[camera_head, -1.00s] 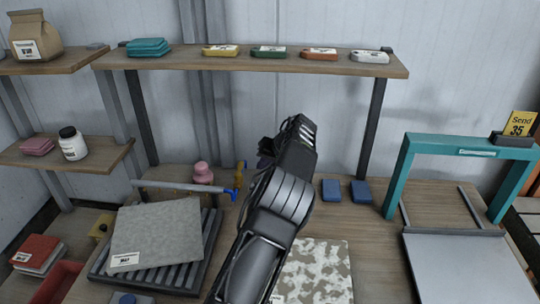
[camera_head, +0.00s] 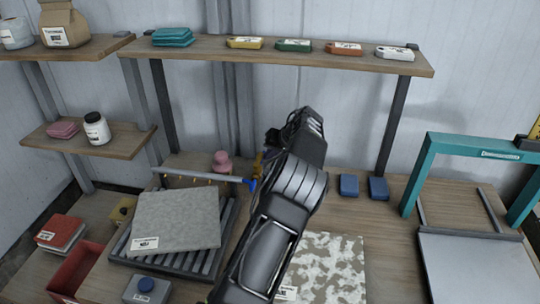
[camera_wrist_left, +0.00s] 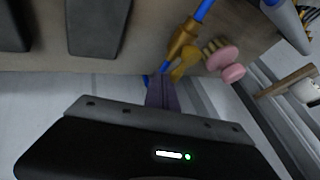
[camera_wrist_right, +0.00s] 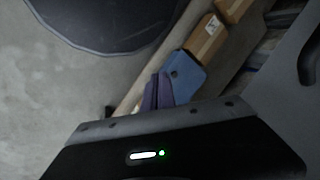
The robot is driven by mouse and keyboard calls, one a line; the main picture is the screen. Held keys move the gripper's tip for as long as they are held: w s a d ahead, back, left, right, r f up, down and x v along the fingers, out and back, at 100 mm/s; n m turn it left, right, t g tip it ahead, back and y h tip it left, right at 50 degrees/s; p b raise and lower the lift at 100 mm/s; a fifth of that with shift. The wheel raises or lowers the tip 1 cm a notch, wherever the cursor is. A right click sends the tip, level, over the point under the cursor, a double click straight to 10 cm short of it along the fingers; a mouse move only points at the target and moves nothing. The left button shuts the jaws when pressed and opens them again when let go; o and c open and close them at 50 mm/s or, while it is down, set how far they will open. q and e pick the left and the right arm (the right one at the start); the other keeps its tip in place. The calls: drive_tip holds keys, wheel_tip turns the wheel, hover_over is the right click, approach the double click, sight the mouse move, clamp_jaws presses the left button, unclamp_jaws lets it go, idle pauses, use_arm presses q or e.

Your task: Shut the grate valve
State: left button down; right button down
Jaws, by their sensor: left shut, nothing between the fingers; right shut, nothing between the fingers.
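The valve is a brass fitting with a yellow handle on a blue-ended pipe behind the grate (camera_head: 228,232). In the head view the yellow handle (camera_head: 257,165) is partly hidden by my left gripper. In the left wrist view the brass fitting (camera_wrist_left: 182,42) and yellow handle (camera_wrist_left: 184,66) show clearly. My left gripper (camera_head: 268,150) is shut and empty. Its purple fingertips (camera_wrist_left: 160,90) appear close beside the handle; I cannot tell if they touch. My right gripper (camera_wrist_right: 158,92) is shut and empty, near a blue block (camera_wrist_right: 182,76), and is not in the head view.
A grey fibre slab (camera_head: 175,221) lies on the grate. Two blue blocks (camera_head: 349,185) and a mottled sheet (camera_head: 325,262) lie right of my left arm. A teal frame (camera_head: 425,165) stands further right. A shelf (camera_head: 290,58) runs above.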

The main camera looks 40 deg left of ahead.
sight(259, 154)
use_arm(q)
drive_tip(key=shift+a+n+g, duration=0.35)
drive_tip(key=shift+n+g, duration=0.05)
drive_tip(key=shift+n, duration=0.2)
use_arm(e)
drive_tip(key=shift+a, duration=0.2)
use_arm(q)
drive_tip(key=shift+a+f+b, duration=0.1)
drive_tip(key=shift+a+b, duration=0.35)
drive_tip(key=shift+a, duration=0.5)
drive_tip(key=shift+s+a+b, duration=0.35)
drive_tip(key=shift+a+b, duration=0.15)
drive_tip(key=shift+a, duration=0.25)
drive_tip(key=shift+s+a+b, duration=0.6)
drive_tip(key=shift+a, duration=0.05)
drive_tip(key=shift+s+a, duration=0.2)
drive_tip(key=shift+s, duration=0.1)
drive_tip(key=shift+s+a+p, duration=0.15)
drive_tip(key=shift+s+p, duration=0.1)
drive_tip(key=shift+p, duration=0.05)
drive_tip(key=shift+s+n+g, duration=0.15)
drive_tip(key=shift+n+g, duration=0.15)
drive_tip(key=shift+n, duration=0.1)
use_arm(e)
drive_tip(key=shift+x, duration=1.05)
drive_tip(key=shift+w+a+r, duration=0.1)
drive_tip(key=shift+w, duration=0.05)
drive_tip(key=shift+f, duration=0.2)
